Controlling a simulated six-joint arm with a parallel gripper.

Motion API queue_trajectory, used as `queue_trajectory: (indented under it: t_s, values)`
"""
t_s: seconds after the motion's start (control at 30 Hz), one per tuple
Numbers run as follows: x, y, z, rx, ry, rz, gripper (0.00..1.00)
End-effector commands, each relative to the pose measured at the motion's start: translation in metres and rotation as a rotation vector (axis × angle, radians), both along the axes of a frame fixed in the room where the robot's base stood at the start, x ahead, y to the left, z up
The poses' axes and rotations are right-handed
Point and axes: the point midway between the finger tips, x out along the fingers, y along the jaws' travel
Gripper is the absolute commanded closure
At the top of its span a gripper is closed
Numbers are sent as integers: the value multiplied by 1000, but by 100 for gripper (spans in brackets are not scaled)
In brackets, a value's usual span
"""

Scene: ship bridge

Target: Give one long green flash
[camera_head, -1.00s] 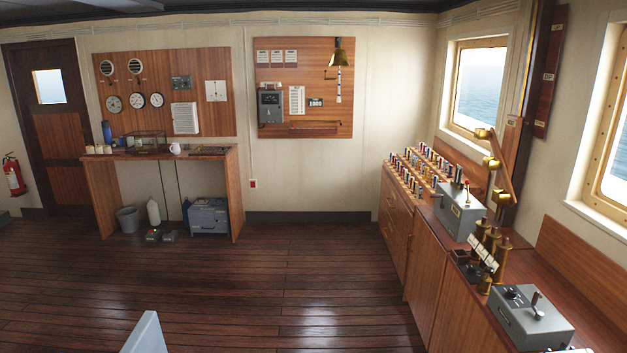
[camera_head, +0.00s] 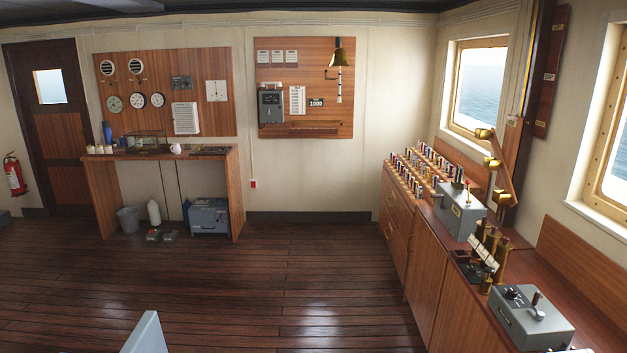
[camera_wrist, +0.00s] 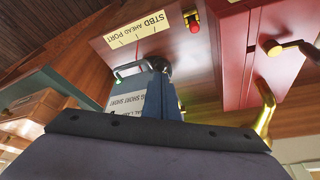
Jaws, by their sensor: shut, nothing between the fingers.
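My gripper (camera_wrist: 161,82) is in the middle of the wrist view, its two blue-grey fingers shut together with nothing between them. The fingertips overlap a dark rounded part (camera_wrist: 157,66) in the picture; I cannot tell whether they touch it. A greenish curved handle (camera_wrist: 126,75) is left of the tips. Behind the fingers is a white card (camera_wrist: 140,90) with upside-down print including "LONG" and "SHORT". No green light is clearly visible. In the head view, a grey box with a lever (camera_head: 530,318) stands at the near right; I cannot tell whether it is the signal control.
In the wrist view, an upside-down "STBD AHEAD PORT" label (camera_wrist: 138,29), a red knob (camera_wrist: 194,24) and a red box (camera_wrist: 262,62) with brass handles lie close by. In the head view, a long cabinet (camera_head: 425,262) runs along the right; the floor (camera_head: 280,280) is clear.

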Motion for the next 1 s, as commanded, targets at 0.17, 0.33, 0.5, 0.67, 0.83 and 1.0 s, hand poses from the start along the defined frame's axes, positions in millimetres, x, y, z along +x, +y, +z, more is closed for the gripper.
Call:
queue_trajectory:
  t_s: [0.17, 0.33, 0.5, 0.67, 0.83, 1.0]
  values:
    - [0, 1, -1, 3, 1, -1, 100]
    - [0, 1, -1, 3, 1, -1, 100]
    - [0, 0, 4, 2, 0, 0, 100]
    - [0, 0, 17, 1, 0, 0, 100]
    - [0, 1, 32, 3, 1, -1, 100]
    - [0, 1, 33, 3, 1, 0, 100]
